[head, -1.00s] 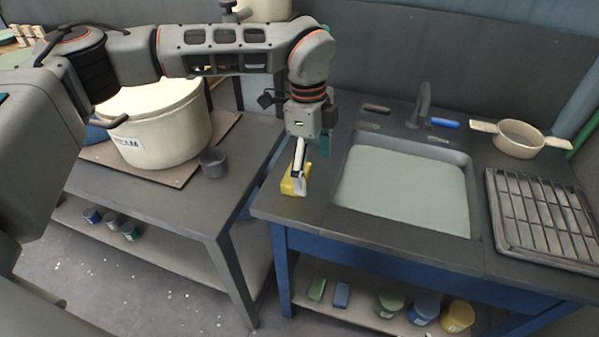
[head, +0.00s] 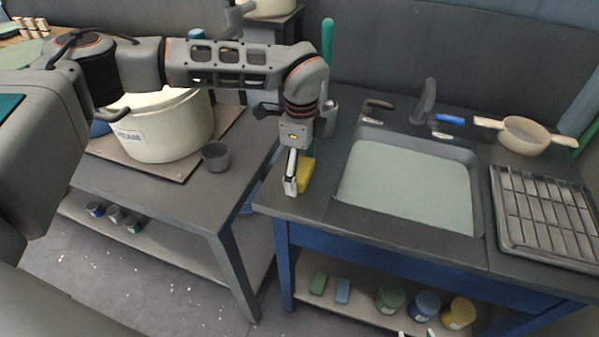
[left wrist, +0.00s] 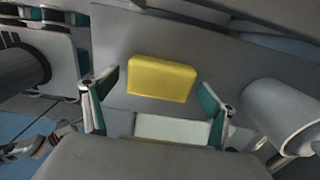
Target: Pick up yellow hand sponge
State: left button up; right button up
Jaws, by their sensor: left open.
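The yellow hand sponge (head: 307,172) lies on the dark counter left of the sink, partly hidden behind my left gripper (head: 292,178) in the head view. In the left wrist view the sponge (left wrist: 161,78) shows whole, in the gap between the two spread teal-padded fingers of my left gripper (left wrist: 159,86). The fingers are open, with space on both sides of the sponge; I see no grip on it. Two small pale tips at the bottom edge of the head view look like my right gripper (head: 416,333); the rest is out of frame.
The sink (head: 408,188) is just right of the sponge, with a faucet (head: 425,103) behind it. A drying rack (head: 545,215) and a strainer (head: 523,136) stand farther right. A grey holder (head: 328,118) with a green-handled item stands behind the gripper. A large pot (head: 165,135) is left.

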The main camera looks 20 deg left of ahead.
pick_arm(q)
jog(key=c, duration=1)
jog(key=shift+r, duration=0.15)
